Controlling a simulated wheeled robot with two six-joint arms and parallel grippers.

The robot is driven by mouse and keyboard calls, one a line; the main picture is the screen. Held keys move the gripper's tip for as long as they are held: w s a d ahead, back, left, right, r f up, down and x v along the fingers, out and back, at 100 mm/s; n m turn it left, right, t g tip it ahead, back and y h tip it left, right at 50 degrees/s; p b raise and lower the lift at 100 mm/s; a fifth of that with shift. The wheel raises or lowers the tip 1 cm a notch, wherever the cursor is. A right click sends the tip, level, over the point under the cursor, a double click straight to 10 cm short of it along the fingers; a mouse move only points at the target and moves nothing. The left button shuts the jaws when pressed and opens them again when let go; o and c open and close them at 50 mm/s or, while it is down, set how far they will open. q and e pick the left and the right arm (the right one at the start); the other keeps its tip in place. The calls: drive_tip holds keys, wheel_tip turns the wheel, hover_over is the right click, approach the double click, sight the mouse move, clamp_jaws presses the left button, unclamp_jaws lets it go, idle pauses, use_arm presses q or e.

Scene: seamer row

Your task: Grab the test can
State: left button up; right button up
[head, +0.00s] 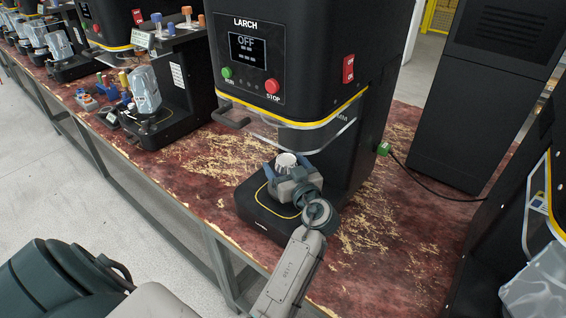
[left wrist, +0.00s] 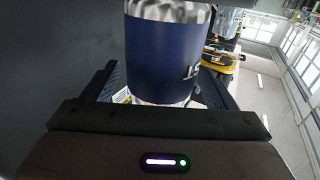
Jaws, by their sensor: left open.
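The test can (left wrist: 160,55) is dark blue with silver metal bands at its ends and part of some white lettering at its right side in the left wrist view. In the head view its pale top (head: 286,160) shows at the base of the LARCH machine. My left gripper (head: 289,168) is open, with one finger on each side of the can. In the left wrist view the can stands between the two fingers; whether they touch it I cannot tell. The gripper body hides most of the can in the head view. My right gripper is not in view.
The black LARCH machine (head: 280,60) rises close behind the can, its screen reading OFF. A clear guard (head: 290,130) hangs just above. Its black base (head: 255,205) stands on a worn red bench (head: 375,255). Smaller machines (head: 150,95) stand to the left; a cable (head: 435,185) runs right.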

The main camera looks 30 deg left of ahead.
use_arm(q)
drive_tip(key=shift+s+d+r, duration=0.1)
drive_tip(key=c, duration=1.1)
drive_tip(key=shift+c, duration=0.2)
drive_tip(key=shift+r, duration=0.15)
